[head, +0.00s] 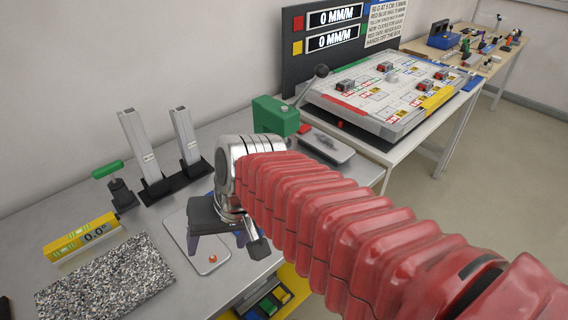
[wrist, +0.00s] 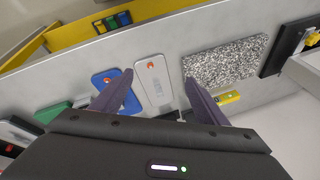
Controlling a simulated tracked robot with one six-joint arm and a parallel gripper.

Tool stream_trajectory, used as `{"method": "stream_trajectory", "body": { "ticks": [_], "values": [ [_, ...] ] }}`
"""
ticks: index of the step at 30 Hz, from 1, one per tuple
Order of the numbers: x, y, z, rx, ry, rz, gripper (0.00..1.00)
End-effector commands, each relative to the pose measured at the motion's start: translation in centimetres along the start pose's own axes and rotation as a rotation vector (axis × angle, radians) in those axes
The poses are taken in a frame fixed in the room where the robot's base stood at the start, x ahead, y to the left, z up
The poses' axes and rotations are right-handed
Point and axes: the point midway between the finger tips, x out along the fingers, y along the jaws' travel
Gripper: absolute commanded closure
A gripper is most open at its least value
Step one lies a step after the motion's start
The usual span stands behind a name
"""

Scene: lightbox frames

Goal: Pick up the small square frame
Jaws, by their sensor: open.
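I cannot pick out with certainty which thing is the small square frame. Two upright silver pieces on black bases stand near the wall in the head view, a taller one (head: 140,145) and a shorter one (head: 186,136). My gripper (head: 218,250) points down over a pale rounded plate (head: 185,246) with an orange dot. In the wrist view my gripper (wrist: 159,77) has its two dark fingers wide apart with nothing between them. The pale plate (wrist: 152,88) shows between the fingertips, and a blue plate (wrist: 128,101) with an orange dot is partly behind the left finger.
A green block (head: 275,116) and grey tray (head: 327,147) are behind my arm. A yellow bin (head: 290,281) is below the bench edge.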

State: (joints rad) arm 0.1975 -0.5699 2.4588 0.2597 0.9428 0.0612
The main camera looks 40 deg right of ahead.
Motion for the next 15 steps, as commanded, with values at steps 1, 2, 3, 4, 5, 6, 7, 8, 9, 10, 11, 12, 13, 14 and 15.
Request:
{"method": "stream_trajectory", "body": {
  "ticks": [1, 2, 3, 4, 5, 6, 7, 8, 9, 10, 11, 12, 13, 14, 15],
  "values": [
    [0.7, 0.4, -0.4, 0.089, -0.030, -0.020, 0.29],
    [1.0, 0.4, -0.6, 0.138, -0.046, -0.035, 0.27],
    [1.4, 0.5, -1.0, 0.206, -0.066, -0.056, 0.24],
    [1.7, 0.6, -1.3, 0.258, -0.079, -0.071, 0.23],
    [2.0, 0.7, -1.6, 0.307, -0.091, -0.087, 0.23],
    [2.4, 0.9, -2.0, 0.375, -0.108, -0.109, 0.23],
    [2.7, 1.0, -2.4, 0.427, -0.121, -0.126, 0.23],
    [2.9, 1.2, -2.8, 0.478, -0.132, -0.143, 0.23],
    [3.3, 1.4, -3.3, 0.546, -0.146, -0.166, 0.23],
    [3.5, 1.6, -3.7, 0.598, -0.157, -0.183, 0.23],
    [3.8, 1.9, -4.2, 0.649, -0.166, -0.202, 0.23],
    [4.1, 2.2, -4.9, 0.717, -0.178, -0.226, 0.23],
    [4.3, 2.5, -5.4, 0.769, -0.186, -0.245, 0.23],
    [4.5, 2.8, -5.9, 0.821, -0.195, -0.265, 0.23],
    [4.8, 3.3, -6.6, 0.889, -0.205, -0.291, 0.23]
  ]
}}
